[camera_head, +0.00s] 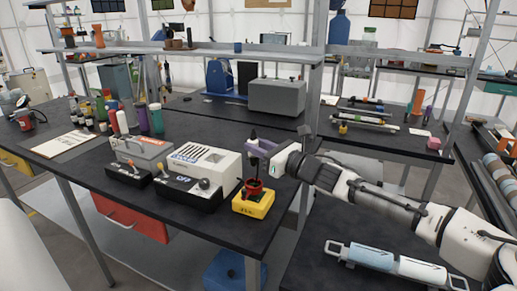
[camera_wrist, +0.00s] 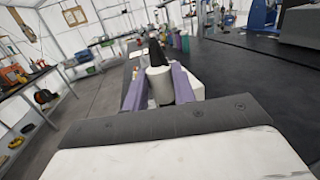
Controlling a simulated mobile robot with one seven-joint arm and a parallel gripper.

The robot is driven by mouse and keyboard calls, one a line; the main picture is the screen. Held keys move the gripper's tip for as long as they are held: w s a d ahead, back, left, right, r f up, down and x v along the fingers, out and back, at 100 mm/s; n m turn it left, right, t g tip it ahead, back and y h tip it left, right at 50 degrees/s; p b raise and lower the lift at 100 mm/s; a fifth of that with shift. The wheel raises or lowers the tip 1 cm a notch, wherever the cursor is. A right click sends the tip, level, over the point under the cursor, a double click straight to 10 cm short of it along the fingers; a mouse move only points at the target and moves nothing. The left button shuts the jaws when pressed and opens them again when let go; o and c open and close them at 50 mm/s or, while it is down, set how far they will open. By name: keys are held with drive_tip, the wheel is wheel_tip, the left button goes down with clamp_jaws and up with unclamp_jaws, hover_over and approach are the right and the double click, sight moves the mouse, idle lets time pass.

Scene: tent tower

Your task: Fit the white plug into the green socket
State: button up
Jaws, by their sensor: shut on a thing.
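My gripper (camera_head: 256,148) has purple fingers and hangs above the right part of the dark workbench. In the wrist view the fingers (camera_wrist: 160,88) are shut on the white plug (camera_wrist: 160,84), a pale cylinder with a black tapered end pointing away from the wrist. In the head view the black end shows just above the fingers, and the pale body is mostly hidden by them. I cannot make out the green socket in either view.
A yellow box with a red top (camera_head: 253,200) stands just below my gripper at the bench edge. A white machine (camera_head: 205,165) stands to its left. Behind, a grey box (camera_head: 277,96) stands on dark bench top.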

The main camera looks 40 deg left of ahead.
drive_tip(key=shift+f+b, duration=2.45)
drive_tip(key=shift+f, duration=0.5)
drive_tip(key=shift+b, duration=0.9)
drive_tip(key=shift+f+b, duration=1.25)
drive_tip(key=shift+f, duration=0.2)
drive_tip(key=o, duration=1.1)
drive_tip(key=shift+d, duration=0.1)
drive_tip(key=d+b, duration=0.1)
drive_tip(key=d, duration=0.8)
drive_tip(key=d+f+b, duration=0.1)
drive_tip(key=d, duration=0.3)
drive_tip(key=shift+d+b, duration=0.3)
drive_tip(key=shift+d, duration=0.05)
